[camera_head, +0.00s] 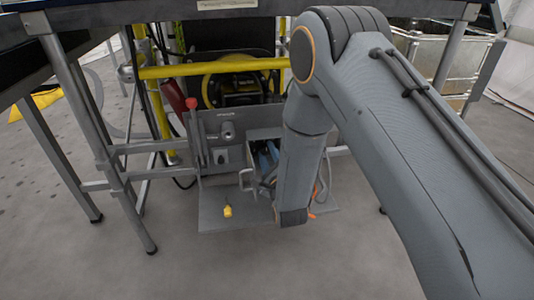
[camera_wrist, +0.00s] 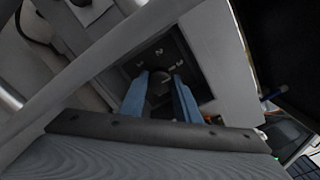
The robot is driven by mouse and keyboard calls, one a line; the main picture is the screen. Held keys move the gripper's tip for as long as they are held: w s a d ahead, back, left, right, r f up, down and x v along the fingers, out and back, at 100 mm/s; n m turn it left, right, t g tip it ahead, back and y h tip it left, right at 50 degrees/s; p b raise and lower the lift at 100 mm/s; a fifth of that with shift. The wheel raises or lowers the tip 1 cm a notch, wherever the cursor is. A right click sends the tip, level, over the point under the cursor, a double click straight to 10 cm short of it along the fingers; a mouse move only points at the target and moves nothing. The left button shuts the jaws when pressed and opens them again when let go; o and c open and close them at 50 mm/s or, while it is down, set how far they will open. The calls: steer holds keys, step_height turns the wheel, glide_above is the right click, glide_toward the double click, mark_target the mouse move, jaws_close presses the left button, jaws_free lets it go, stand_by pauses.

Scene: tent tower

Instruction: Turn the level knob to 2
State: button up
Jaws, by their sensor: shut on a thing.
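The level knob (camera_wrist: 159,93) is a dark round knob on a dark recessed plate in the wrist view, with small pale marks around its far side. One of these marks, straight above the knob, looks like a 2. My gripper (camera_wrist: 160,75) has its two blue fingers on either side of the knob, shut on it. In the head view my gripper (camera_head: 267,155) reaches into an open grey box (camera_head: 246,181). There my arm hides part of the box, and the knob cannot be made out. The knob's pointer direction is too dark to tell.
A grey panel (camera_head: 210,148) with a red-tipped lever (camera_head: 194,125) stands left of the box. A yellow object (camera_head: 227,211) lies on the shelf (camera_head: 245,217) in front. Yellow rails (camera_head: 190,70) cross behind, and metal table legs (camera_head: 100,150) stand at the left.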

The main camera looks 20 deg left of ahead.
steer(key=n+p, duration=0.3)
steer(key=n, duration=0.2)
steer(key=shift+r+n+p, duration=0.1)
steer(key=shift+n+p, duration=0.3)
steer(key=n+p, duration=0.3)
steer(key=n, duration=0.2)
steer(key=shift+n, duration=0.7)
steer(key=o, duration=1)
steer(key=shift+o, duration=0.2)
steer(key=p+v, duration=0.1)
steer(key=v, duration=0.7)
steer(key=shift+p, duration=0.4)
steer(key=shift+a, duration=0.15)
